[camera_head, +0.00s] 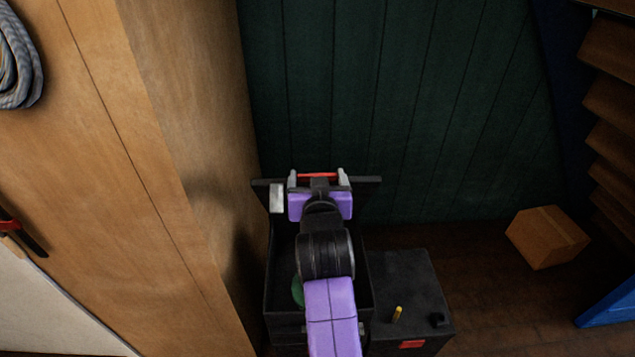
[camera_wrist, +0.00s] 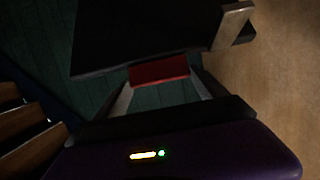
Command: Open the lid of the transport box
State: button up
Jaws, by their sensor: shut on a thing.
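The dark transport box (camera_head: 268,268) stands against the wooden panel, its top open. Its interior shows, with a green thing (camera_head: 297,291) partly hidden behind my arm. The lid (camera_head: 366,182) is raised at the far side and seen almost edge-on; it also shows as a dark panel in the wrist view (camera_wrist: 135,38). A light metal piece (camera_head: 276,198) sits at the lid's left end. My gripper (camera_head: 319,177) is shut on the lid's red handle (camera_wrist: 159,71), one finger at each end of it.
A low dark case (camera_head: 405,275) stands right of the box, with a yellow piece (camera_head: 397,313) on top. A cardboard box (camera_head: 546,237) lies on the floor farther right. The wooden panel (camera_head: 190,150) is close on the left, and a green plank wall (camera_head: 400,100) is behind.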

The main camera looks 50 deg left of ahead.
jog(key=shift+r, duration=0.4)
jog(key=o, duration=1.9)
jog(key=shift+o, duration=0.5)
jog(key=shift+f, duration=0.15)
jog(key=shift+s+d, duration=0.1)
jog(key=shift+s+d, duration=0.15)
jog(key=shift+d, duration=0.05)
jog(key=b+v, duration=0.1)
jog(key=v, duration=0.6)
